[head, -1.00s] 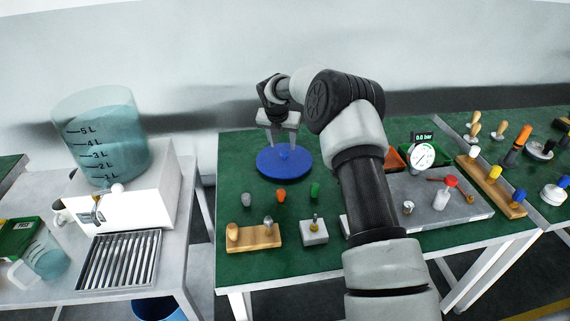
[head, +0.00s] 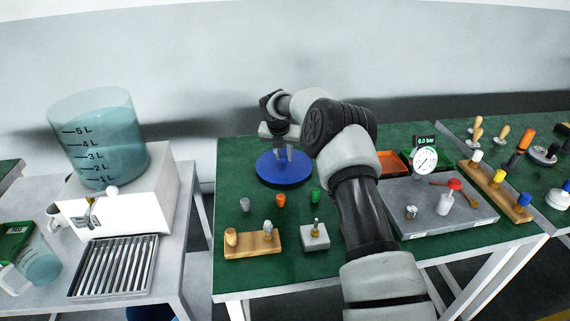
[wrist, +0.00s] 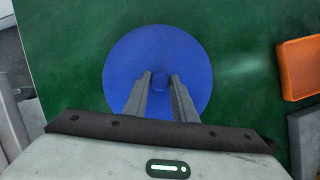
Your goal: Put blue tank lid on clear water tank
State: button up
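The blue tank lid (head: 268,173) is a flat round disc with a small knob, lying on the green table top. It also fills the middle of the wrist view (wrist: 128,60). My gripper (head: 284,152) is over the lid, pointing down. In the wrist view its fingertips (wrist: 161,76) sit close against both sides of the knob, with no clear gap, so it looks shut on it. The lid looks flat on the table. The clear water tank (head: 100,135) stands on the white machine at the left, with bluish water and litre marks; its top looks open.
The white machine (head: 135,200) stands on a separate grey table, with a gap between the tables. A wooden stand (head: 255,243), small coloured pieces and a metal block (head: 314,238) are in front of the lid. An orange tray (head: 390,158) and gauge (head: 425,160) are at the right.

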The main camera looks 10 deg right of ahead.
aim_at(284, 157)
grip_shut()
jog(key=shift+r, duration=0.15)
jog(key=shift+r+p, duration=0.75)
jog(key=shift+r, duration=0.05)
jog(key=shift+r, duration=0.15)
jog(key=shift+r+p, duration=2.05)
jog(key=shift+r, duration=0.4)
